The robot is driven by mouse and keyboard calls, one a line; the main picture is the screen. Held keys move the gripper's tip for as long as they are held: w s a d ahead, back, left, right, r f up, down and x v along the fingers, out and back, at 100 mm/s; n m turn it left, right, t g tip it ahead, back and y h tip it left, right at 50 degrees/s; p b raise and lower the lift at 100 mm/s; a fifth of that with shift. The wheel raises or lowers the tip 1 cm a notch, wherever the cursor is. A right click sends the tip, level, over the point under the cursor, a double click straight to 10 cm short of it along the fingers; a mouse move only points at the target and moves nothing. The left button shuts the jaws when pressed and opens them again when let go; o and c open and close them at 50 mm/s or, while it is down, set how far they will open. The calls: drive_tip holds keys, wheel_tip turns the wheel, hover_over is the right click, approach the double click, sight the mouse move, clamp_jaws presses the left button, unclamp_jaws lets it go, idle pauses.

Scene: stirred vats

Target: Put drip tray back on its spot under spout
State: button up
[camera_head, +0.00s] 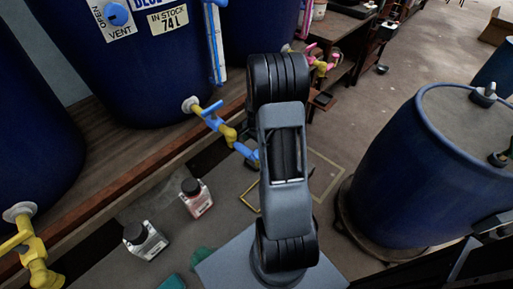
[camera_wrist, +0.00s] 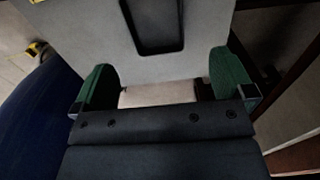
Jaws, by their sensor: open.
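My gripper (camera_wrist: 164,82) is open in the wrist view, its two green fingers set wide apart. A pale block-like surface shows between them, and I cannot tell whether it is held or only behind. I cannot make out the drip tray for certain in either view. In the head view a spout (camera_head: 212,115) with a blue handle juts from the middle vat. A yellow outline (camera_head: 249,196) lies on the floor below and right of it, partly hidden by my arm. A small brown tray-like thing (camera_head: 322,100) sits under the pink-handled spout (camera_head: 318,62) farther back.
A blue drum (camera_head: 425,175) stands at the right. The wooden shelf (camera_head: 120,165) bears the vats. Green shapes (camera_head: 203,258) at the bottom are unclear.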

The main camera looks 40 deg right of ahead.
drive_tip(key=shift+r, duration=1.35)
drive_tip(key=w+a+r+n+t+p, duration=0.1)
drive_tip(key=a+r+n+t+p, duration=0.3)
drive_tip(key=r, duration=0.7)
drive_tip(key=w+a+r+g+p, duration=0.1)
drive_tip(key=r+p, duration=0.5)
drive_tip(key=r, duration=0.5)
drive_tip(key=s+a+r+n+p, duration=1.1)
drive_tip(key=s+a+r, duration=0.3)
drive_tip(key=a+r, duration=0.2)
drive_tip(key=shift+s+r+n+t+p, duration=0.2)
drive_tip(key=shift+r+n+t+p, duration=0.15)
drive_tip(key=shift+r+n, duration=0.3)
